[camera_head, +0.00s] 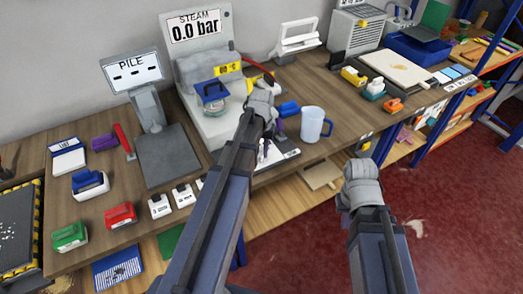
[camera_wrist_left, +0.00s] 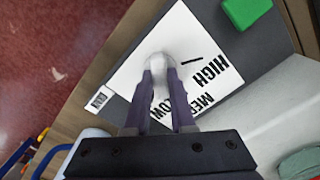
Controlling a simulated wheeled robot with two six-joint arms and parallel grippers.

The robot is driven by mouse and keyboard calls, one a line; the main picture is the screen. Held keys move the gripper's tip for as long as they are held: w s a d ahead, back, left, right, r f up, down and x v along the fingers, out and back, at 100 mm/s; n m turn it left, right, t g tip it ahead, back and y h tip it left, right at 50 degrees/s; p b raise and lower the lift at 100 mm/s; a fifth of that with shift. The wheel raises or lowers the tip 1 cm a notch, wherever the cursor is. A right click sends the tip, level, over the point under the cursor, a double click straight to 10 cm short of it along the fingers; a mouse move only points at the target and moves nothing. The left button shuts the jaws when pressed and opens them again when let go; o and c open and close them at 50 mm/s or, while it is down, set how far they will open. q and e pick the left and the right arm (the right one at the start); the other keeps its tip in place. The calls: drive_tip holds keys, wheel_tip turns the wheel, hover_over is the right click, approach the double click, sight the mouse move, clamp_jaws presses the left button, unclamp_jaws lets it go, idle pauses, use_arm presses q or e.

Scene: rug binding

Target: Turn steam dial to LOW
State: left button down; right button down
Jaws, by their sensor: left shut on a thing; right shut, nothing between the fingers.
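The steam dial's white plate (camera_wrist_left: 138,75) carries the words HIGH, MED and LOW in the left wrist view. Its pale round knob (camera_wrist_left: 158,62) sits between my left gripper's (camera_wrist_left: 160,78) two dark fingertips, which are shut on it. A short black line lies on the plate near HIGH; I cannot tell if it is a pointer or a printed mark. LOW is partly hidden by a finger. In the head view my left gripper (camera_head: 264,150) hides most of the dial. The steam display (camera_head: 194,27) reads 0.0 bar. My right gripper (camera_head: 364,146) is shut and empty off the table's front.
A light blue mug (camera_head: 314,125) stands right of my left gripper. A PILE display (camera_head: 133,72) and several small coloured blocks are to the left. A green block (camera_wrist_left: 240,10) lies beside the dial plate.

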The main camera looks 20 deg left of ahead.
sight(262, 151)
use_arm(q)
drive_tip(key=shift+m, duration=1.8)
drive_tip(key=c, duration=0.8)
unclamp_jaws()
drive_tip(key=shift+o, duration=0.2)
drive_tip(key=shift+r, duration=0.1)
wheel_tip(262, 151, up, 8)
drive_tip(key=p, duration=0.8)
drive_tip(key=shift+f, duration=0.2)
